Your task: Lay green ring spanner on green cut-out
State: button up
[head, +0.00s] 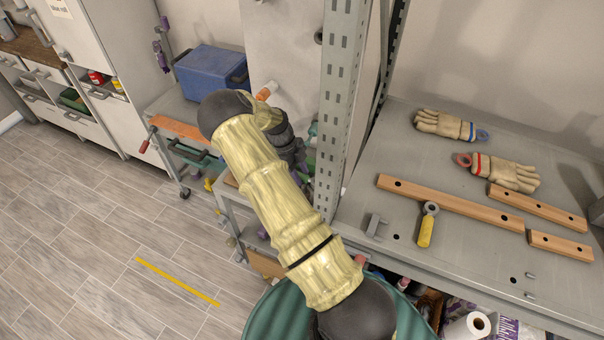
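I cannot make out a green ring spanner or a green cut-out in the head view. My arm crosses the middle of the picture and hides part of the rack and the trolley behind it. The dark end of my arm (287,142) shows beside the rack post. Its fingers cannot be made out, so I cannot tell whether my gripper is open or holds anything. A ring-ended tool with a yellow handle (426,226) lies on the grey rack shelf (375,185).
Two work gloves (509,174) and wooden strips (450,203) lie on the shelf. A perforated post (340,110) stands at its left edge. A blue box (211,72) sits on a bench behind my arm. The floor at left is clear, with a yellow line (178,282).

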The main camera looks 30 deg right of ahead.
dwell(0.5)
grip_shut()
jog(key=shift+b, duration=0.35)
jog(key=shift+r+b, duration=0.25)
jog(key=shift+b, duration=0.05)
jog(key=shift+s+a+r+b, duration=0.1)
jog(key=shift+a+r+b, duration=0.05)
jog(key=shift+a+b, duration=0.2)
jog(key=shift+s+a+b, duration=0.85)
jog(key=shift+s+a, duration=0.05)
jog(key=shift+a, duration=0.15)
jog(key=shift+s+a+r+b, duration=0.15)
jog(key=shift+a+r+b, duration=0.15)
jog(key=shift+r, duration=0.35)
notch_tip(320, 180, up, 13)
jog(key=b, duration=0.2)
